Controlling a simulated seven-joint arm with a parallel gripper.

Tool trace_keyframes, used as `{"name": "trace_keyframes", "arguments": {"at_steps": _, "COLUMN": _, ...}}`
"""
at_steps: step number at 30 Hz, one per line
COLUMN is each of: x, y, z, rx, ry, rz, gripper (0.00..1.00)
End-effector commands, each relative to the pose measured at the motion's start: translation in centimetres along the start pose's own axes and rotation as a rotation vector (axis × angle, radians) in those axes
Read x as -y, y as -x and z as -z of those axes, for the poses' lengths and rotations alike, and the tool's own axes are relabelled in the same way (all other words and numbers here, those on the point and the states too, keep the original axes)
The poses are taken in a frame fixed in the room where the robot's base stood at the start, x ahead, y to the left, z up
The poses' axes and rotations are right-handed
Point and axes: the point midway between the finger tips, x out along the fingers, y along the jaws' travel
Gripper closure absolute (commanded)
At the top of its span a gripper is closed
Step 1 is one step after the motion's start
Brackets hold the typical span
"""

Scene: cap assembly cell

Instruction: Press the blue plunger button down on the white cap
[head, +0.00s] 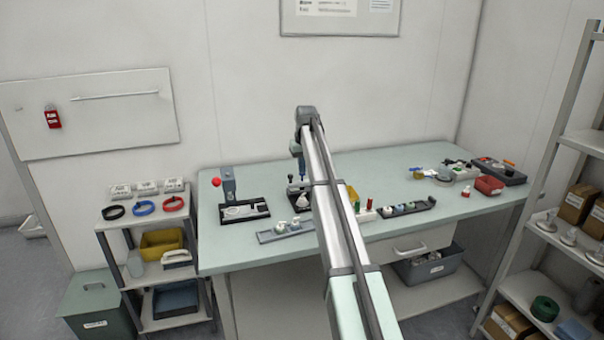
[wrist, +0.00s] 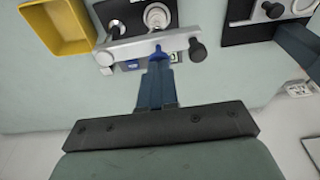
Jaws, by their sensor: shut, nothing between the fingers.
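My gripper (wrist: 158,68) is shut, and its blue fingers reach toward a pale bar on the fixture in the wrist view. A bright blue piece (wrist: 158,53), which looks like the plunger button, shows right at the fingertips against the bar. I cannot tell whether the fingertips touch it or how far down it is. A round white part (wrist: 157,15), perhaps the white cap, sits just beyond the bar. In the head view my gripper (head: 302,172) points down above the fixture, and my arm hides part of that area.
A black knob (wrist: 197,50) stands at the bar's right end. A yellow bin (wrist: 57,27) is at the left, and a black plate with fittings (wrist: 262,15) is at the right. In the head view, a red-knobbed press (head: 229,185) stands left on the green table (head: 225,260).

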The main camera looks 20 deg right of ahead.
Motion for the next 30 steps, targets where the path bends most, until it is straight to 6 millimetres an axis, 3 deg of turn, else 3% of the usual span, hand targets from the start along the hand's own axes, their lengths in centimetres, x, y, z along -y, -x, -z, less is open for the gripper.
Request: {"name": "trace_keyframes", "arguments": {"at_steps": 30, "x": 0.0, "y": -1.5, "z": -0.3, "rx": 0.002, "ry": 0.0, "rz": 0.0, "gripper": 1.0}}
